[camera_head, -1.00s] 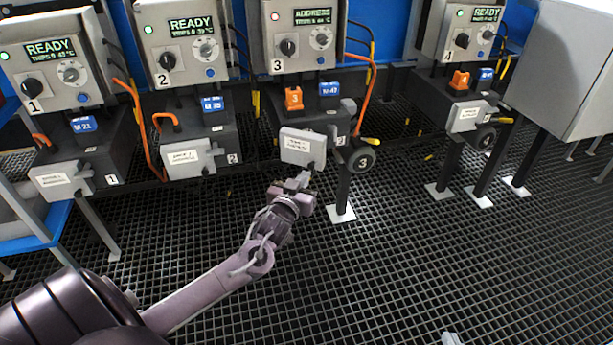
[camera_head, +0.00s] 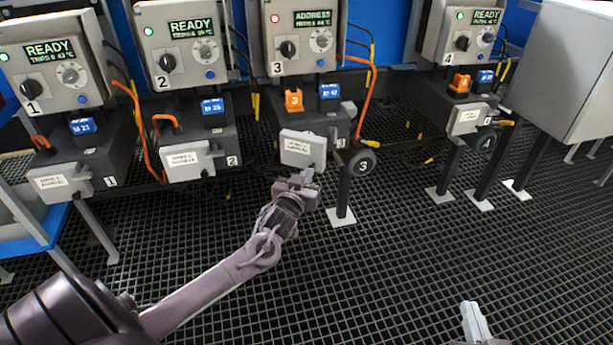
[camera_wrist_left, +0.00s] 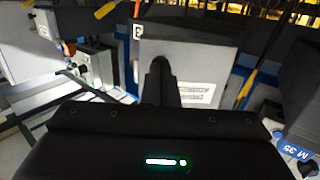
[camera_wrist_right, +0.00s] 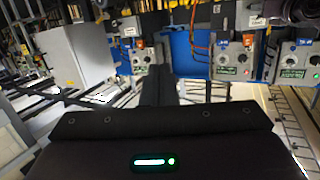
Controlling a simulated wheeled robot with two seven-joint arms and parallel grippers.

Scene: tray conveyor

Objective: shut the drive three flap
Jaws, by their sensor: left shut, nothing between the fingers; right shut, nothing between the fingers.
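The drive three flap (camera_head: 303,148) is a pale grey labelled plate on the front of the dark drive three base. It faces me; I cannot tell how far it stands open. My left gripper (camera_head: 306,177) is shut and empty just below its lower edge; contact cannot be told. In the left wrist view the dark shut fingers (camera_wrist_left: 162,82) point at a grey surface with an upside-down label (camera_wrist_left: 198,94). My right gripper (camera_head: 474,322) is shut and empty, low over the floor grating, far from the flap. In the right wrist view its fingers (camera_wrist_right: 157,85) point towards the distant drives.
The drive three box (camera_head: 300,65) reads ADDRESS with a red light. An orange part (camera_head: 294,101) and a blue tag (camera_head: 329,97) sit below it. Neighbouring flaps (camera_head: 188,160) are alike. The grating in front is clear.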

